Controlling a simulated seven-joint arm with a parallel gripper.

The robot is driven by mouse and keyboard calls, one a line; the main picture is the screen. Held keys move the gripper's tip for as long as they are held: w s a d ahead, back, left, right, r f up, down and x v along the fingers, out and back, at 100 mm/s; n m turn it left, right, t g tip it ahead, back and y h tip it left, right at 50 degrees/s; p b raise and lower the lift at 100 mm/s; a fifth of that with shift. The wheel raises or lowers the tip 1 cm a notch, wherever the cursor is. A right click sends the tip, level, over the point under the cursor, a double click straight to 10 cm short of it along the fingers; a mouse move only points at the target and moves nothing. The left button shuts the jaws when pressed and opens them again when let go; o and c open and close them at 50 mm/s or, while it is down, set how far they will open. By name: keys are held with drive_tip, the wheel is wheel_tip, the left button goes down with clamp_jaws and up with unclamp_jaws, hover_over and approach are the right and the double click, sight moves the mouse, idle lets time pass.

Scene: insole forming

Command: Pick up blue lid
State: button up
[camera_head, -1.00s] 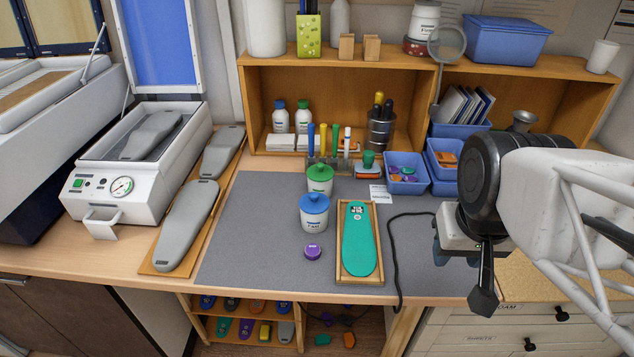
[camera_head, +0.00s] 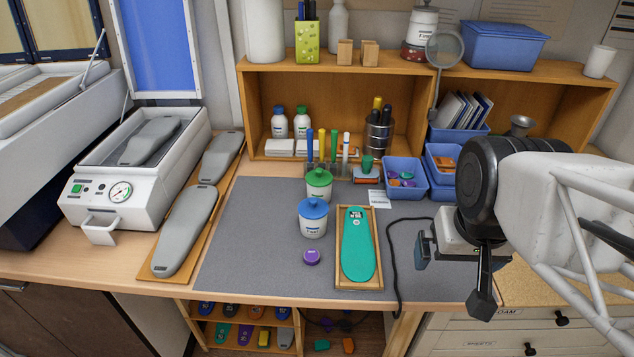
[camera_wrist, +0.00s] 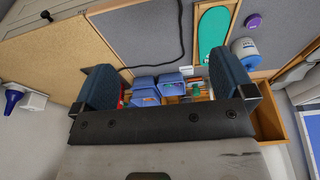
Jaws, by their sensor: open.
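The blue lid (camera_head: 313,208) sits on a white jar (camera_head: 313,229) on the grey mat, left of the wooden tray with the green insole. In the wrist view, the white jar (camera_wrist: 246,50) is at the upper right, with its blue lid (camera_wrist: 247,62) facing down the picture. My gripper (camera_head: 420,250) hangs at the right side of the mat, well to the right of the jar and tray. In the wrist view, its two dark fingers (camera_wrist: 167,88) are wide apart with nothing held between them.
The wooden tray (camera_head: 340,281) with the green insole (camera_head: 358,245) lies between jar and gripper. A green-lidded jar (camera_head: 319,184) stands just behind. A purple lid (camera_head: 312,257) lies in front. A black cable (camera_head: 392,262) runs along the mat. Blue bins (camera_head: 405,187) stand at the back.

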drive_tip(key=w, duration=0.1)
drive_tip(key=m+g, duration=0.3)
drive_tip(key=m, duration=1.2)
hover_over(314, 199)
wheel_tip(314, 199, down, 6)
drive_tip(key=shift+r, duration=0.1)
drive_tip(key=shift+f, duration=1.3)
drive_tip(key=shift+f, duration=0.15)
